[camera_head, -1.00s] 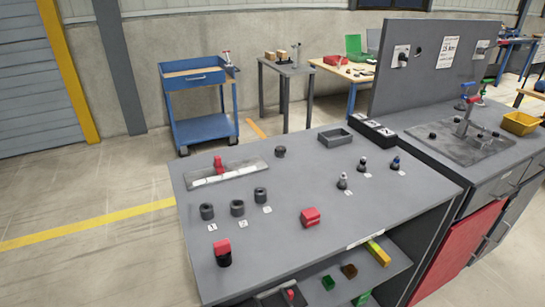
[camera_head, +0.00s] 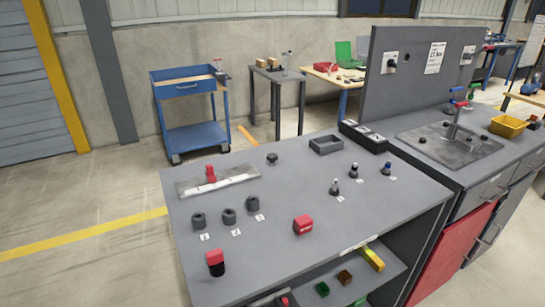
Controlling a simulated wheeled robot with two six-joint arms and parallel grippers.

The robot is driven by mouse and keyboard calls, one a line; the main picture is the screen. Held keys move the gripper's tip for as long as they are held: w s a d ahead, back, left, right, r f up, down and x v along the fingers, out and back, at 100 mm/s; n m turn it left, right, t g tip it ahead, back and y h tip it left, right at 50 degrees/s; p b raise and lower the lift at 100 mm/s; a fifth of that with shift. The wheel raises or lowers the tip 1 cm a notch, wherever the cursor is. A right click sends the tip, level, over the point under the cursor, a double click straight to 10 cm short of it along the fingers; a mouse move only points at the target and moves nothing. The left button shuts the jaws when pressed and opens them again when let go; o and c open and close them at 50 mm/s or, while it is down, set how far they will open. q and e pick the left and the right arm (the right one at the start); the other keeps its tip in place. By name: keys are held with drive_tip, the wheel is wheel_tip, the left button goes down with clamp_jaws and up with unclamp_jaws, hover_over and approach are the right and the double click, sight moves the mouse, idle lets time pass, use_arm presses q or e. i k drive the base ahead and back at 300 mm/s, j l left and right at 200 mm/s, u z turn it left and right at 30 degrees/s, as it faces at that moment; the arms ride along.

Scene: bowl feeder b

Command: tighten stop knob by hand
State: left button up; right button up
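A grey workbench (camera_head: 270,205) fills the middle of the head view. A long light metal plate (camera_head: 235,178) lies at its left, with a small red upright part (camera_head: 210,173) on it. A red-topped black piece (camera_head: 215,263) stands at the near left corner. A red block (camera_head: 303,225) lies near the middle. A fixture with a red-handled clamp (camera_head: 458,103) stands on a metal plate (camera_head: 450,143) on the right-hand bench. I cannot tell which part is the stop knob. Neither of my grippers is in view.
Several black cylinders (camera_head: 229,216) and small posts (camera_head: 353,171) stand on the bench by white labels. A grey tray (camera_head: 326,145) and a black box (camera_head: 364,137) lie at the back. A yellow bin (camera_head: 509,126) is at far right. Floor to the left is clear.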

sight(271, 158)
drive_tip(key=l+u, duration=0.25)
drive_tip(key=l, duration=0.75)
drive_tip(key=l+u, duration=0.25)
drive_tip(key=l, duration=0.75)
